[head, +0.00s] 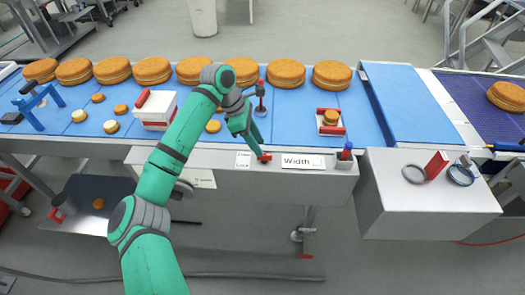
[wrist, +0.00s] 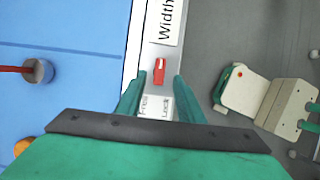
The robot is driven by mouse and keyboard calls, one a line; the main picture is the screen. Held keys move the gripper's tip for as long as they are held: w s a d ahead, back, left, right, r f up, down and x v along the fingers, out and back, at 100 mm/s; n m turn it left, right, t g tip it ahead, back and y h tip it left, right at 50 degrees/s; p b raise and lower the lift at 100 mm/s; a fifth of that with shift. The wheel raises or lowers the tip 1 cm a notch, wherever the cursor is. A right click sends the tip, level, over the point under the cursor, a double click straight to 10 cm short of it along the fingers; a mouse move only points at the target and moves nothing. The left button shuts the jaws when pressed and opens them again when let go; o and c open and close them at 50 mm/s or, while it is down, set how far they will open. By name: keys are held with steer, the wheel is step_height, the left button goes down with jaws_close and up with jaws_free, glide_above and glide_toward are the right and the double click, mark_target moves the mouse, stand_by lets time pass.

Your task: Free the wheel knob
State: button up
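A small red lever (wrist: 159,71) sits on the pale front rail of the conveyor, beside a label (wrist: 155,106) reading Free and Lock. In the wrist view the lever lies nearly along the rail, just ahead of and between my fingertips. My gripper (wrist: 161,84) is open, one finger on each side, with no clear contact. In the head view my gripper (head: 258,148) reaches down to the rail by the red lever (head: 264,156), left of the Width label (head: 302,162). A grey round wheel (head: 182,189) below the rail is partly hidden by my arm.
Several large filled rounds (head: 285,73) line the back of the blue belt (head: 286,110). A red-topped post (head: 260,97) stands close behind my gripper. A red and white holder (head: 330,121) and a cup (head: 344,161) are to the right. A white box (head: 430,205) projects at right.

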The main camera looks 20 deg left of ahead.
mark_target(265, 158)
steer(key=shift+x, duration=2.3)
steer(key=shift+r, duration=0.1)
jaws_close()
